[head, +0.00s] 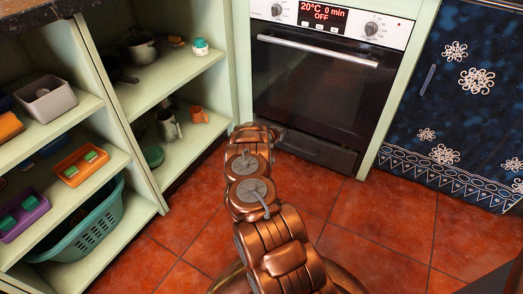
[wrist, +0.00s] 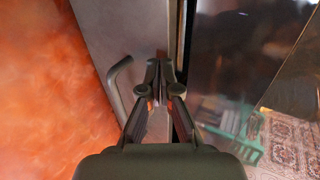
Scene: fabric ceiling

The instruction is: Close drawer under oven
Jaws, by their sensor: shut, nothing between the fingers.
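The dark grey drawer (head: 322,152) sits low under the black oven door (head: 312,88). How far it stands out is hard to tell. In the wrist view the grey drawer front (wrist: 100,25) fills the middle left, with its bar handle (wrist: 118,90). My gripper (wrist: 158,78) is shut and empty. Its fingertips are in front of the drawer panel, to the right of the handle and close to the dark gap beside the oven glass (wrist: 235,70). Whether they touch the panel is unclear. In the head view my arm hides the gripper and the drawer's left end.
Open green shelves (head: 190,75) with pots, cups and trays stand to the left of my arm. A teal basket (head: 85,225) is on the lowest shelf. A blue snowflake cabinet (head: 450,100) is to the right of the oven. The red tiled floor (head: 380,225) is clear there.

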